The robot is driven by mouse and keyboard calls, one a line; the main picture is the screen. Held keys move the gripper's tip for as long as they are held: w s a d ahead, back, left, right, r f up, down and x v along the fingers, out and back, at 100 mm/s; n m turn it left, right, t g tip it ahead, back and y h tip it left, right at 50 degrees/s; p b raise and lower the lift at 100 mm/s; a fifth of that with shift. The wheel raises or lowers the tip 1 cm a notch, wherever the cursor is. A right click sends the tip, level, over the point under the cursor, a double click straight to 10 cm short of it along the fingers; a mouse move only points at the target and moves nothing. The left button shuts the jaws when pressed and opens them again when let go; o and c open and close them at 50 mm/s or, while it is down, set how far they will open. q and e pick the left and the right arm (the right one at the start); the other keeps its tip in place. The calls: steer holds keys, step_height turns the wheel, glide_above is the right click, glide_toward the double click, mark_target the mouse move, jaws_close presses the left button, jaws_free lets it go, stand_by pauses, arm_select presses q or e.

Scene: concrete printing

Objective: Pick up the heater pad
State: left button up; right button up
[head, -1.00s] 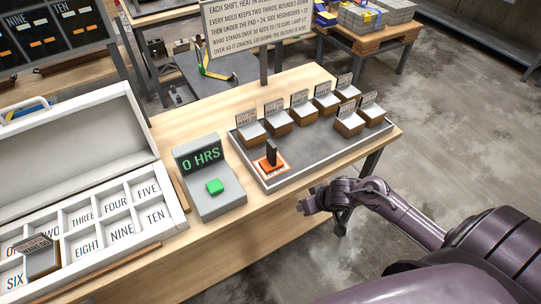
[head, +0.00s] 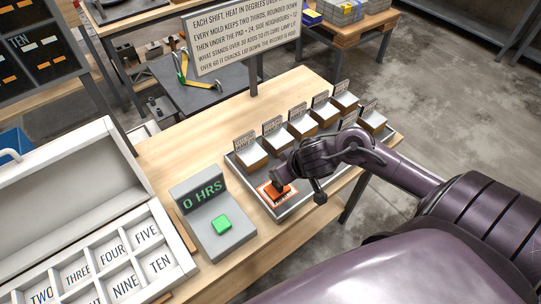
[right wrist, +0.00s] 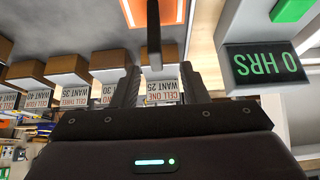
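The heater pad (head: 276,199) is a flat orange square with a dark upright handle, lying at the near left part of the grey tray (head: 256,187). My right gripper (head: 284,174) is at the pad's handle in the head view and partly covers it. In the right wrist view the dark handle (right wrist: 154,38) stands between the two spread fingers of my right gripper (right wrist: 158,76), with a gap on each side. The orange pad (right wrist: 170,8) is cut off at the top edge there. My left gripper is out of view.
Several labelled molds (head: 272,137) stand on the tray behind the pad. A grey timer box (head: 205,203) reading "0 HRS" with a green button stands left of the tray. A white case (head: 170,222) with numbered compartments is farther left. A sign (head: 245,38) stands behind.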

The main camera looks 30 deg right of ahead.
mark_target(275, 193)
steer(key=x, duration=0.3)
steer(key=shift+w+d+f, duration=0.1)
steer(key=shift+d+f, duration=0.15)
steer(key=shift+f, duration=0.15)
steer(key=x, duration=0.2)
steer(key=shift+w+f+b, duration=0.2)
steer(key=shift+w+b, duration=0.1)
steer(key=shift+w+f, duration=0.1)
steer(key=shift+f, duration=0.1)
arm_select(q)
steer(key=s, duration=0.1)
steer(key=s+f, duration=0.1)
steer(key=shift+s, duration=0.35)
arm_select(e)
jaws_close()
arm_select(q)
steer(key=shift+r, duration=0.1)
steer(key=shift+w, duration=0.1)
arm_select(e)
steer(key=shift+r, duration=0.15)
